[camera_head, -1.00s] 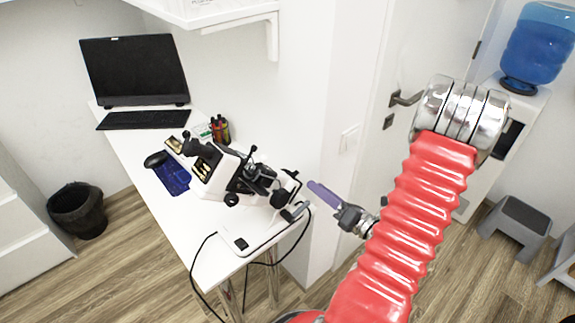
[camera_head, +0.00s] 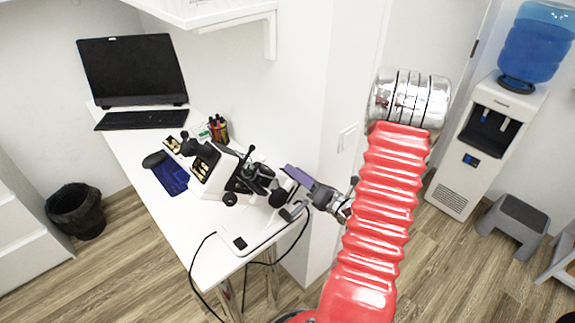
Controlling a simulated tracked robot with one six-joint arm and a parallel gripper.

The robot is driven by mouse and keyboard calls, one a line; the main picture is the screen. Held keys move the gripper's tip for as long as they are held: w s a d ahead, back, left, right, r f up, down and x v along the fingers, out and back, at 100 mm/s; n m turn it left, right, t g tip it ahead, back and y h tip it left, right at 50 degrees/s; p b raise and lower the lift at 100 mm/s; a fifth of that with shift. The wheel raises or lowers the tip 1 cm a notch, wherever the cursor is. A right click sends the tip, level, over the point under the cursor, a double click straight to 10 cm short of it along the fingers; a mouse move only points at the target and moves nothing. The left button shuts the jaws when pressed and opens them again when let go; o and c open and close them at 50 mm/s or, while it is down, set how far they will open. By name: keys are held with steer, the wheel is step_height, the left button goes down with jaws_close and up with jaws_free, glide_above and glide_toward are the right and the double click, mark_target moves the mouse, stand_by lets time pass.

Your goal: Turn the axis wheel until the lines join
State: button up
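A white and black eye instrument (camera_head: 213,172) stands on the white table, with its eyepiece at the upper left. Several black knobs and round parts show on its right half, including a round black knob (camera_head: 278,198) near its right end. I cannot tell which of them is the axis wheel, and no lines are visible. My gripper (camera_head: 291,172), with a purple finger, is close to the right end of the instrument. Whether it touches is unclear. The fingers are seen edge-on, so their opening is hidden. My red ribbed arm fills the right centre.
The white table (camera_head: 205,262) holds a monitor (camera_head: 132,68), a keyboard (camera_head: 141,119), a blue item (camera_head: 171,178) and a pen holder (camera_head: 219,130). A wall stands right behind the instrument. Black cables hang off the table's front. A water cooler (camera_head: 481,140) and grey stool (camera_head: 515,222) stand right.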

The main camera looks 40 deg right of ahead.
steer(key=shift+w, duration=2.45)
jaws_close()
